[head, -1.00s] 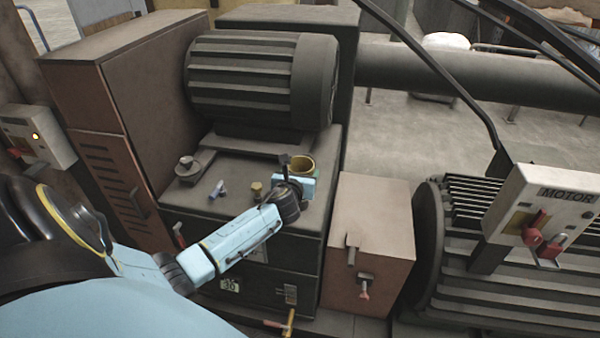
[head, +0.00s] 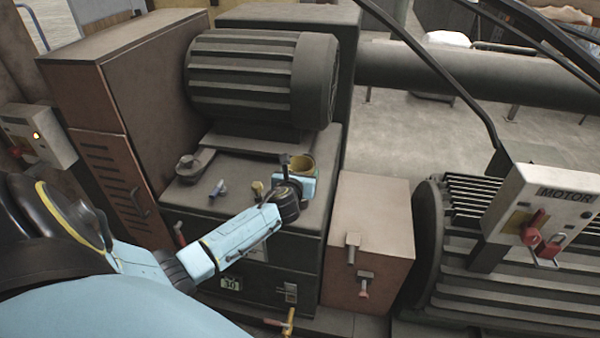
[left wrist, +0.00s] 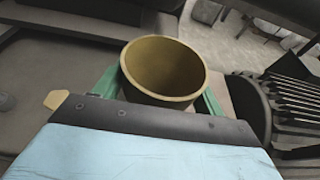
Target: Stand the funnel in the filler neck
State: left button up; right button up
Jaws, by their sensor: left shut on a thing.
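The funnel (head: 301,165) is yellow-brown with a wide round mouth facing up. It is over the right part of the dark machine top, and its lower part is hidden. My left gripper (head: 296,182) is shut on it. In the left wrist view, the funnel (left wrist: 165,72) sits between my green fingers, its mouth open towards the camera. A small brass fitting (head: 257,188) stands just left of my left gripper; I cannot tell whether it is the filler neck. My right gripper is out of view.
A ribbed motor (head: 255,80) stands behind on the machine top. A small grey fitting (head: 217,189) and a round dark fitting (head: 188,164) lie to the left. A brown box (head: 368,225) stands at the right. A MOTOR switch box (head: 545,205) is farther right.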

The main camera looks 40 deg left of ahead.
pick_arm(q)
jog(key=shift+f+b, duration=1.65)
jog(key=shift+f, duration=0.45)
dwell(1.6)
jog(key=o, duration=1.1)
jog(key=p+v, duration=0.2)
jog(key=v, duration=1.1)
jog(key=shift+s+r, duration=0.1)
jog(key=shift+s, duration=0.05)
jog(key=shift+s, duration=0.1)
